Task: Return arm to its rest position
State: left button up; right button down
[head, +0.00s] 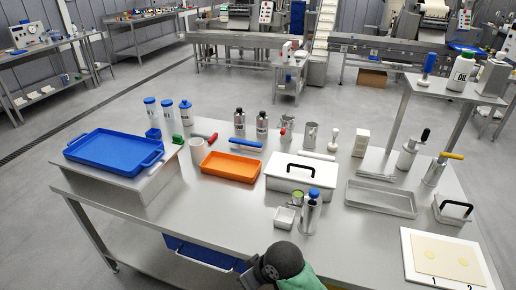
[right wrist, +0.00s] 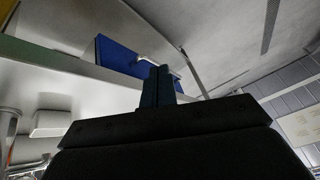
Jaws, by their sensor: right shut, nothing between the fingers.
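My right gripper (right wrist: 158,86) shows in the right wrist view. Its two dark fingers are together with nothing between them. Part of my arm, a dark rounded joint with a green section, shows at the bottom centre of the head view, at the table's front edge. No gripper fingers show in the head view. My left gripper is in neither view.
The steel table (head: 150,218) carries a blue tray (head: 107,150), an orange tray (head: 231,166), a white box (head: 290,180), a steel tray (head: 380,200) and a numbered board (head: 418,276). A blue bin (head: 196,252) sits below. Grey floor lies open left.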

jog(key=s+d+f+m+h, duration=0.2)
jog(key=s+d, duration=0.3)
jog(key=d, duration=0.3)
jog(key=s+d+f+m+t+h, duration=0.1)
jog(key=s+d+f+m, duration=0.2)
jog(key=d, duration=0.5)
jog(key=s+d+f+m+h, duration=0.1)
jog(key=s+d+f+h, duration=0.1)
jog(key=s+d, duration=0.5)
jog(key=s+a+f+g, duration=0.1)
jog(key=f, duration=1.5)
jog(key=s+a+f+g, duration=0.1)
jog(key=a+f, duration=0.1)
jog(key=f, duration=1.5)
jog(key=shift+s+f, duration=0.15)
jog(key=shift+s, duration=0.25)
